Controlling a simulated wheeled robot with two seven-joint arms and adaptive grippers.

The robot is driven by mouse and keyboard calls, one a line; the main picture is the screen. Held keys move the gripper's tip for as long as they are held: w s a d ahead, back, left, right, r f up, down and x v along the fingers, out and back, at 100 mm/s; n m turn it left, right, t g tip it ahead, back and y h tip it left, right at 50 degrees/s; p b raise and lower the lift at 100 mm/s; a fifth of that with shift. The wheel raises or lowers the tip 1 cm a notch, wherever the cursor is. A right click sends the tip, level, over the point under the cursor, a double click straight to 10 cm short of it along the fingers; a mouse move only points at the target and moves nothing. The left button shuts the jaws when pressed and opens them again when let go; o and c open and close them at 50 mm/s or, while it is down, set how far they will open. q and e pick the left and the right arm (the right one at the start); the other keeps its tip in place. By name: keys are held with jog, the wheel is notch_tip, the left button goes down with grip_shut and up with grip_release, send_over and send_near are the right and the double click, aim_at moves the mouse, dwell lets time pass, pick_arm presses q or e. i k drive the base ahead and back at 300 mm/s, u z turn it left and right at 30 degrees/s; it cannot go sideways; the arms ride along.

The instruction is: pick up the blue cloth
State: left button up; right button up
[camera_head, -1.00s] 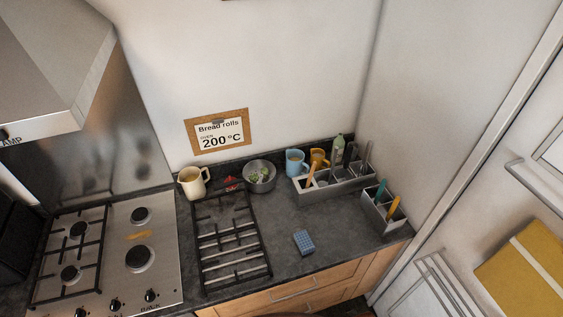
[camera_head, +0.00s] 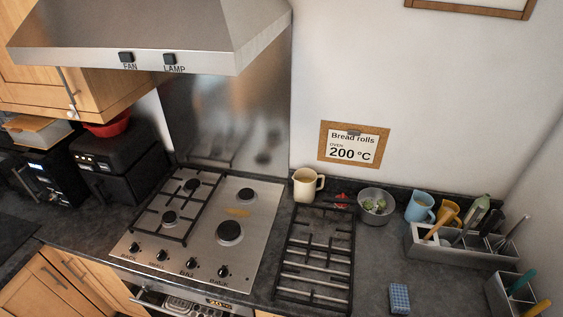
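A small blue checked cloth (camera_head: 399,298) lies folded on the dark countertop near its front edge, at the lower right of the head view. It lies to the right of a black pan grate and below the grey utensil caddy. Nothing covers it. Neither of my grippers shows in the head view.
A hob (camera_head: 205,225) with a loose black grate (camera_head: 316,258) beside it fills the middle. The counter around the cloth is clear.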

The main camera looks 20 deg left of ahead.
aim_at(399, 301)
jog(key=u, duration=0.7)
jog(key=i, duration=0.35)
jog(key=z, duration=0.7)
